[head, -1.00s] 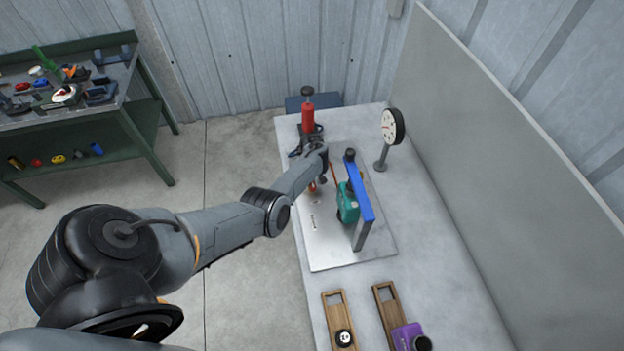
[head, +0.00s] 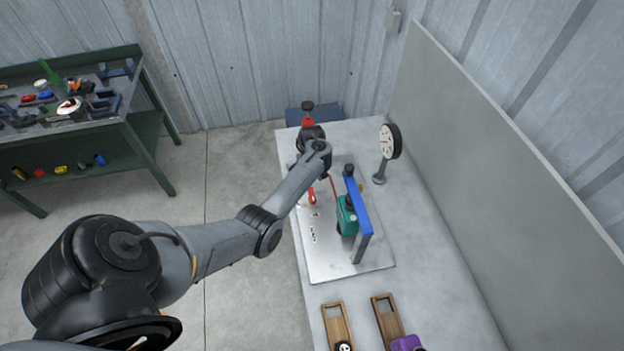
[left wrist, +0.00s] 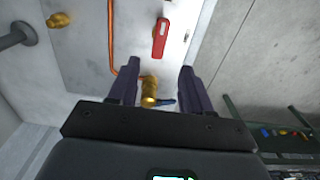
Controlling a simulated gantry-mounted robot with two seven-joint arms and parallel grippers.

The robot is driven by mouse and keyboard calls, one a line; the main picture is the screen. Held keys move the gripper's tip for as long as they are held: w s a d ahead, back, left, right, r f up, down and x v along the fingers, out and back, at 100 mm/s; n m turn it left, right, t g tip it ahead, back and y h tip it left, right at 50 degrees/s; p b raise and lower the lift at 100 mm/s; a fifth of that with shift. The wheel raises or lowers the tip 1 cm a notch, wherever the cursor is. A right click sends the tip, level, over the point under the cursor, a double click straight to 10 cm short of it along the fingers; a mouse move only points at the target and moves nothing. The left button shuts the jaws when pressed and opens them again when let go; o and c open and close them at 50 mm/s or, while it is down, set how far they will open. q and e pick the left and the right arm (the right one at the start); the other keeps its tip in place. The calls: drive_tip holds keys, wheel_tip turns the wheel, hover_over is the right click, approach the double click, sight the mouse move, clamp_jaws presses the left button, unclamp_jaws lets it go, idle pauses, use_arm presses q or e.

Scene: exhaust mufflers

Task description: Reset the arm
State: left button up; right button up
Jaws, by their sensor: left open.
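My left arm reaches in from the left in the head view and extends over the far part of the metal plate (head: 335,262) on the bench. In the left wrist view my left gripper (left wrist: 158,90) is open, with two dark fingers apart. A brass fitting (left wrist: 150,88) shows between the fingers; I cannot tell whether they touch it. My right gripper is in neither view.
A blue upright frame (head: 359,205) with a teal part (head: 346,215) stands on the plate. A round dial gauge (head: 390,142) stands to its right. Wooden holders (head: 337,325) lie at the near end. A green workbench (head: 150,150) stands at the left. A tall panel borders the bench's right side.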

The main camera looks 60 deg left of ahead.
use_arm(q)
drive_tip(key=shift+r, duration=0.1)
idle(0.3)
drive_tip(key=s+d+f+m+g+y+p, duration=0.1)
drive_tip(key=s+d+f, duration=0.15)
drive_tip(key=s, duration=0.45)
drive_tip(key=s+d+f+m+g+p, duration=0.1)
drive_tip(key=s+d+f+m, duration=0.15)
drive_tip(key=s, duration=0.45)
drive_tip(key=s+d+f+m+g+y+p, duration=0.1)
drive_tip(key=s+f, duration=0.3)
drive_tip(key=s, duration=0.2)
drive_tip(key=s+d+r+m+t+p, duration=0.1)
drive_tip(key=s+d+r+m, duration=0.2)
drive_tip(key=d, duration=0.5)
drive_tip(key=s+d+r+m+t+p, duration=0.1)
drive_tip(key=d+r+m, duration=0.35)
drive_tip(key=d, duration=0.35)
drive_tip(key=w+d+r+m+t+h, duration=0.1)
drive_tip(key=d+r+m+t, duration=0.1)
drive_tip(key=d+r, duration=0.4)
drive_tip(key=w+d+r+m+t+h, duration=0.1)
drive_tip(key=w+d+r+m+t, duration=0.1)
drive_tip(key=d+r, duration=0.4)
wheel_tip(320, 180, up, 5)
drive_tip(key=shift+w+t, duration=0.15)
drive_tip(key=shift+t, duration=0.15)
